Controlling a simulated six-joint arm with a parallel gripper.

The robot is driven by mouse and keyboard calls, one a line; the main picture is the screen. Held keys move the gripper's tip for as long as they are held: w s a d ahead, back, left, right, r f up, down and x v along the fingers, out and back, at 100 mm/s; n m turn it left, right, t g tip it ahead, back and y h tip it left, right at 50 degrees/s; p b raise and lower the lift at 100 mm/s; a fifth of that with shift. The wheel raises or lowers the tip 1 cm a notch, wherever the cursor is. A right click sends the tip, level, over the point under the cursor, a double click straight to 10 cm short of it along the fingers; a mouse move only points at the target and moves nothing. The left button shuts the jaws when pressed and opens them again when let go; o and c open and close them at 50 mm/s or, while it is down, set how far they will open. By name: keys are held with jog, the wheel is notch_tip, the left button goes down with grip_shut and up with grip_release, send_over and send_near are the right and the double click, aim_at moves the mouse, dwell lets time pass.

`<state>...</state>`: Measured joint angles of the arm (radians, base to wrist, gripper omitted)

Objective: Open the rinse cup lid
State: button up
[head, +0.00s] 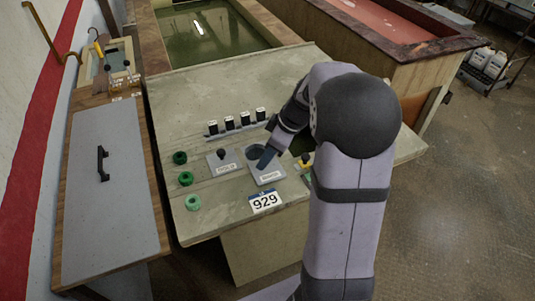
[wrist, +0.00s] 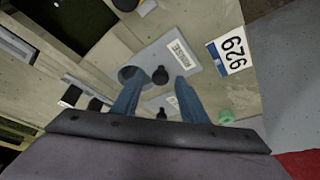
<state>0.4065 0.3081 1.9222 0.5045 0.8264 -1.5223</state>
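The rinse cup is a dark round opening or lid (head: 256,151) on a pale labelled plate (head: 268,171) on the bench; I cannot read the label clearly. In the wrist view the same plate (wrist: 186,64) has a grey round rim (wrist: 131,74) and a black knob (wrist: 160,75). My gripper (wrist: 158,88) is open, its two blue fingers apart with the knob showing between and beyond their tips.
A similar plate with a black knob (head: 222,155) sits to the left. Several black-and-white vials (head: 245,118) stand in a rail behind. Green caps (head: 186,179) lie at the left, a yellow piece (head: 305,160) at the right. A 929 tag (head: 264,202) is at the front.

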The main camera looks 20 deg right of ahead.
aim_at(277, 169)
jog(key=b+v, duration=0.1)
jog(key=v, duration=0.6)
jog(key=shift+r+b, duration=0.15)
jog(key=shift+b, duration=0.15)
jog(key=s+a+r+m+g+h+p, duration=0.2)
jog(key=s+a+m+p, duration=0.3)
jog(key=s+p, duration=0.35)
jog(key=s+a+r+m+g+h+p, duration=0.15)
jog(key=s+a+m+p, duration=0.3)
jog(key=s+p, duration=0.45)
notch_tip(277, 169, down, 43)
jog(key=b, duration=4.5)
jog(key=shift+s+a+f, duration=0.25)
jog(key=shift+s+a, duration=0.1)
jog(key=shift+a, duration=0.05)
